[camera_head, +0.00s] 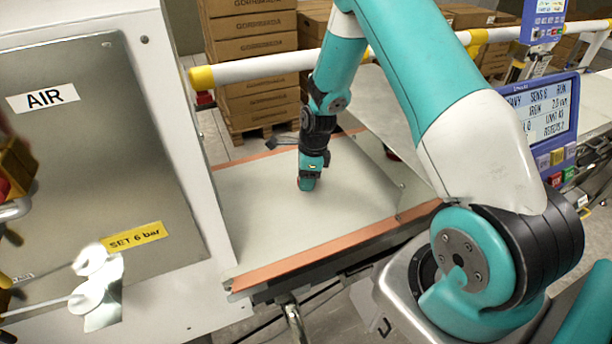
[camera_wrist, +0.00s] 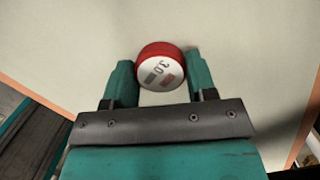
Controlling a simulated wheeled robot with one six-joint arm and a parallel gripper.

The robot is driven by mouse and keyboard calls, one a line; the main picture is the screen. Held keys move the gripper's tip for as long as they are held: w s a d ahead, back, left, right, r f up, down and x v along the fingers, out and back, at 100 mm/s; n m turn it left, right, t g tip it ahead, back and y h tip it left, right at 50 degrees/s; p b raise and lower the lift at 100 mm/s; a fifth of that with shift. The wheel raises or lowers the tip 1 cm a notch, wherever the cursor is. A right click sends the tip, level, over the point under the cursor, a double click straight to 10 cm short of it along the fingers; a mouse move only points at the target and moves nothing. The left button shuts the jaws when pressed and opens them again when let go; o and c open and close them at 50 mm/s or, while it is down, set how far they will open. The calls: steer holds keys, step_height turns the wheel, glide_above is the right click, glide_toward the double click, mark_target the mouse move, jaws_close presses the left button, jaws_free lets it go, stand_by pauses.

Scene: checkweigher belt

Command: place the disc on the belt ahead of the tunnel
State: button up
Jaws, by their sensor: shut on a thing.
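There the disc is mostly hidden by the gripper. I cannot tell whether the disc touches the belt. The tunnel is not clearly identifiable in these views.
Orange strips (camera_head: 330,252) edge the belt. A steel cabinet (camera_head: 100,170) marked "AIR" stands at left. A white rail with yellow fittings (camera_head: 202,77) runs behind, with stacked cartons (camera_head: 252,60) beyond. A display panel (camera_head: 540,110) is at right. Belt around the gripper is clear.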

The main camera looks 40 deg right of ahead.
steer(key=o, duration=0.9)
steer(key=shift+f, duration=0.15)
